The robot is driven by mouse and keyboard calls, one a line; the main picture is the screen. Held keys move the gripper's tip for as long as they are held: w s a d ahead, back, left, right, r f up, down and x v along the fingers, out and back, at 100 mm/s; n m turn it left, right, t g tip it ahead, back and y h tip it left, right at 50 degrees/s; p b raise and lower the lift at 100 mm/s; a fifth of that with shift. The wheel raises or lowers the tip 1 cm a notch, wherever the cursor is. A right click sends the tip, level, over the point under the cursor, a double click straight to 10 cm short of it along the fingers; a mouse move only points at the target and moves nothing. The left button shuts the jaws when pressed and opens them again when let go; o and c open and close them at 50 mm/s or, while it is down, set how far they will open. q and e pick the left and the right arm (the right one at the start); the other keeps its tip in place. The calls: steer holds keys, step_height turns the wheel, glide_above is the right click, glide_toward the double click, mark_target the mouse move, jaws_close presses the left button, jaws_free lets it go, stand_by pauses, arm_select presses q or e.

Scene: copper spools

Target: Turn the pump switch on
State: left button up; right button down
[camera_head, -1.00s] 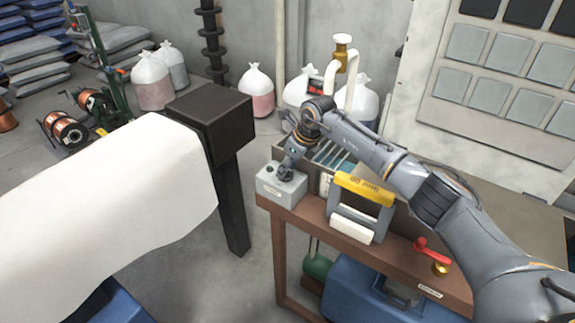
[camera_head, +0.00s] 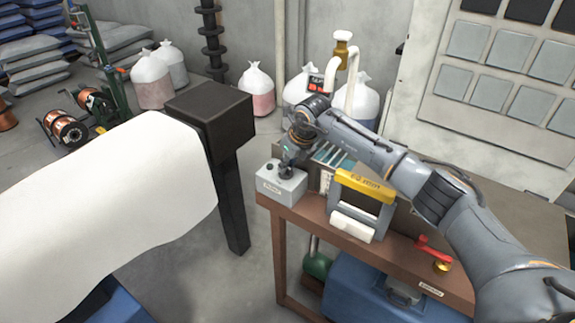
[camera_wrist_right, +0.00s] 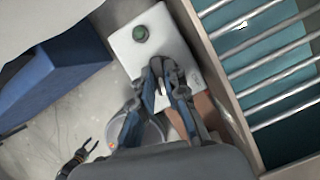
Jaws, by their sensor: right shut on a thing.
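The pump switch box (camera_head: 281,186) is a small light grey box with a front label at the left end of the brown bench. In the right wrist view the box (camera_wrist_right: 130,62) has a dark green round lamp (camera_wrist_right: 141,33) on top. My right gripper (camera_head: 286,174) points down onto the box top. In the wrist view its fingers (camera_wrist_right: 164,88) are closed together on the switch knob, which they mostly hide, so its turn cannot be read. A small dark claw, seemingly my left gripper (camera_wrist_right: 89,147), shows low in the wrist view with fingers apart.
Right of the box a slatted tray (camera_head: 331,155) is set in the bench (camera_head: 340,229). A yellow-topped frame (camera_head: 363,187) and a red-handled valve (camera_head: 433,250) stand along the front edge. A black post (camera_head: 222,130) with white sheet (camera_head: 130,200) stands to the left.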

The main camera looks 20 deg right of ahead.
steer(key=m+h+b, duration=0.1)
steer(key=m+b, duration=0.1)
steer(key=m, duration=0.1)
steer(key=shift+a+m+t, duration=0.1)
steer(key=shift+m+t, duration=0.2)
steer(key=shift+m, duration=0.1)
steer(key=m+h+b, duration=0.2)
steer(key=m+b, duration=0.1)
steer(key=m, duration=0.1)
steer(key=shift+w+a+m, duration=0.1)
steer(key=shift+a+m, duration=0.05)
steer(key=shift+m, duration=0.15)
steer(key=m+b, duration=0.1)
steer(key=m, duration=0.1)
steer(key=m+g+h+b, duration=0.1)
steer(key=m+b, duration=0.1)
steer(key=shift+h, duration=0.3)
steer(key=shift+w+a+r+m+g+h+b, duration=0.1)
steer(key=shift+m+g+h+b, duration=0.1)
steer(key=shift+m+b, duration=0.4)
steer(key=shift+r+m+g+h+b, duration=0.15)
steer(key=shift+m+b, duration=0.25)
steer(key=shift+m, duration=0.4)
steer(key=c, duration=1.4)
jaws_free()
steer(key=shift+f, duration=0.15)
steer(key=shift+o, duration=0.2)
steer(key=v, duration=1.2)
